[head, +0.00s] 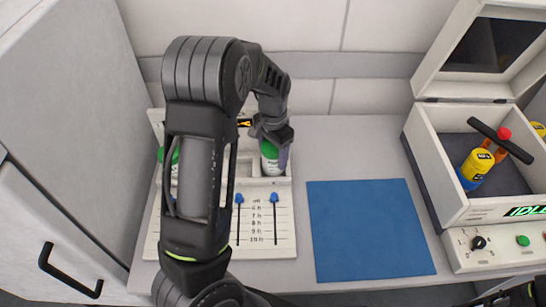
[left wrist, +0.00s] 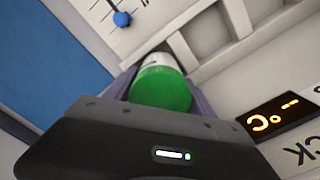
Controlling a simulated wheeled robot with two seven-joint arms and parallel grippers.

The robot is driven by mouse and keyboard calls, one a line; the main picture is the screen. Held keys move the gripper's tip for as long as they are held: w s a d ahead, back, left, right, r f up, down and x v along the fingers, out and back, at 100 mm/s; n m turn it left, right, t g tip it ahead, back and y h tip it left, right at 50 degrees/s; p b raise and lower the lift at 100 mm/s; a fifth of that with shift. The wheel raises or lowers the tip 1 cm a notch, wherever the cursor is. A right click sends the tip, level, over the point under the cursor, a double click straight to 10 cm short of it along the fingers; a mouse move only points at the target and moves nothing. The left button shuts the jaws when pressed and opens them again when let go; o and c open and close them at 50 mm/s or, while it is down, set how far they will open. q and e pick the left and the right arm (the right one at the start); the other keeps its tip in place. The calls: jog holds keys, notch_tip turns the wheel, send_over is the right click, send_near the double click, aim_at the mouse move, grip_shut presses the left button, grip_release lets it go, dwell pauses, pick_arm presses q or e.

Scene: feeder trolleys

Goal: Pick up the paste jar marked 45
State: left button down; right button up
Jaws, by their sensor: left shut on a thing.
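A paste jar with a green lid (head: 269,150) and a pale label is at the right slot of the white rack (head: 268,192). My left gripper (head: 275,155) is shut on it from above. In the left wrist view the green lid (left wrist: 160,88) sits between the two purple-grey fingers. I cannot tell whether the jar still touches the slot floor. The number on its label is not readable. A second green-lidded jar (head: 174,157) stands at the rack's left, partly hidden by my left arm. My right gripper is not in view.
A blue mat (head: 368,230) lies clear on the bench. The rack has blue sliders (head: 274,198). A grey cabinet (head: 70,110) is at left.

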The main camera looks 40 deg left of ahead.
pick_arm(q)
notch_tip(320, 180, up, 16)
jog(key=b, duration=0.1)
dwell(0.9)
